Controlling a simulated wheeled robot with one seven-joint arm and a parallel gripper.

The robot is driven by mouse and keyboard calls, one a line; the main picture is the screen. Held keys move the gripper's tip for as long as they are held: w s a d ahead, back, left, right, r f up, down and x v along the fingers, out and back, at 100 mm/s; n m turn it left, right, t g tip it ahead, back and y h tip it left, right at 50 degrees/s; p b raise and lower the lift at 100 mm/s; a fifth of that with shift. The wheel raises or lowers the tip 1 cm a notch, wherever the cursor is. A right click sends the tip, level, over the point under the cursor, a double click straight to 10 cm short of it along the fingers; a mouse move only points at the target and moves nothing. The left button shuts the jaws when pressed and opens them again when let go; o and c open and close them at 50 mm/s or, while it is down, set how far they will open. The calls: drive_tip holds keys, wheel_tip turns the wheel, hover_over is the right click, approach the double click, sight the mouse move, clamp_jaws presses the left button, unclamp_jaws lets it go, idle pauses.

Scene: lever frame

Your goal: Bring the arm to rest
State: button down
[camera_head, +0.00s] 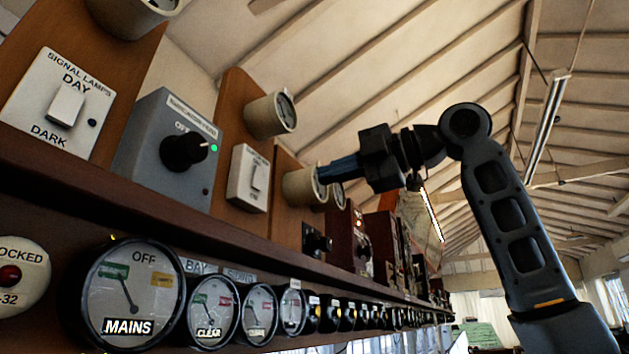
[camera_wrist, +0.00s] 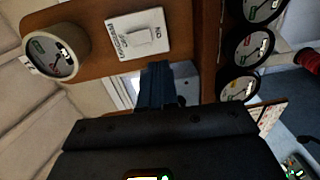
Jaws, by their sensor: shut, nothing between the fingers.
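My gripper (camera_head: 340,169) is shut and empty at the end of my raised arm, in the middle of the head view. Its blue fingers lie together and point left towards the round gauges on the shelf. In the head view the fingertips overlap the edge of a cream gauge (camera_head: 303,187); I cannot tell whether they touch it. In the wrist view the shut fingers (camera_wrist: 156,84) stand in front of a wooden panel with a white switch plate (camera_wrist: 137,35). A round gauge (camera_wrist: 55,52) is to their left.
A wooden shelf (camera_head: 120,205) runs along the left. On it are a signal lamps switch (camera_head: 66,104), a grey box with a black knob (camera_head: 182,152) and a white switch (camera_head: 249,179). A row of dials, with the mains dial (camera_head: 126,290) nearest, lies below.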

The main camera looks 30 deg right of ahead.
drive_tip(key=shift+s+d, duration=0.25)
drive_tip(key=shift+s, duration=0.15)
idle(0.3)
